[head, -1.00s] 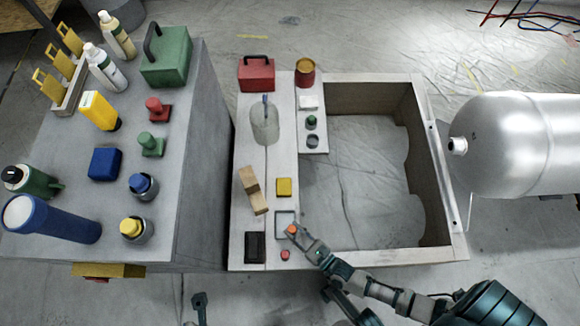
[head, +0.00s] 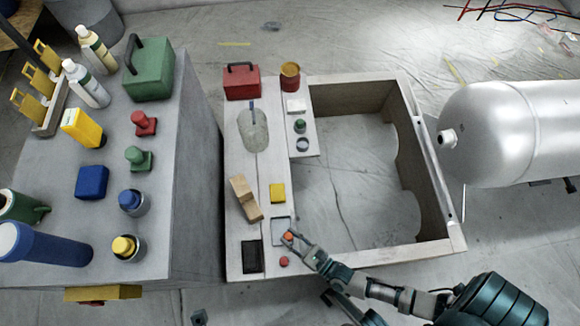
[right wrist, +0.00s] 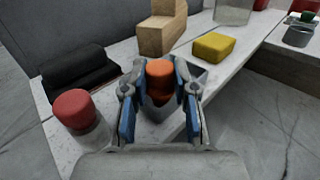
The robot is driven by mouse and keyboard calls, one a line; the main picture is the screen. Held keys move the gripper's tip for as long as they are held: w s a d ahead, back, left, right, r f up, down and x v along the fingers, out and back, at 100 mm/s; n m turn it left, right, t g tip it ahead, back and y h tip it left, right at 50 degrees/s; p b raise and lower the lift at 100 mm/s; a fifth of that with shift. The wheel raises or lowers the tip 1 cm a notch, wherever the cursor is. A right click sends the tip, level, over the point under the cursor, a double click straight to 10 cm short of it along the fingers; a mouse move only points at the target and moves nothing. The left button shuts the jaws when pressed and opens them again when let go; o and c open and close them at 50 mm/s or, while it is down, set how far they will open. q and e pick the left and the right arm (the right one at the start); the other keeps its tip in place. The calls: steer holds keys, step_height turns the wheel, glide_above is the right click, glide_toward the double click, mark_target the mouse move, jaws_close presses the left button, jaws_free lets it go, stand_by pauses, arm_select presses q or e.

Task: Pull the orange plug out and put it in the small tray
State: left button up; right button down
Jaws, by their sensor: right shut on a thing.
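The orange plug (head: 288,237) is between the fingertips of my right gripper (head: 291,240), which is shut on it. In the right wrist view the plug (right wrist: 159,75) stands roughly upright between the fingers (right wrist: 160,88). The small tray (head: 281,222) is a shallow grey square on the bench; its wall (right wrist: 198,73) shows behind the fingers in the wrist view. The plug is over or in the near part of this tray; I cannot tell whether it touches the bottom. A small dark part at the bottom edge of the head view may be my left gripper (head: 199,317); its fingers cannot be made out.
Near the tray are a red knob (head: 284,261), a black block (head: 252,256), a yellow block (head: 277,193) and wooden blocks (head: 245,197). An open frame (head: 430,215) lies to the right.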

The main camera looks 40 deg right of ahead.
steer(key=shift+f, duration=0.25)
steer(key=c, duration=0.8)
jaws_free()
steer(key=s, duration=0.2)
steer(key=s+d, duration=0.1)
steer(key=s, duration=0.4)
steer(key=shift+s+d, duration=0.15)
steer(key=shift+d, duration=0.1)
steer(key=shift+s, duration=0.1)
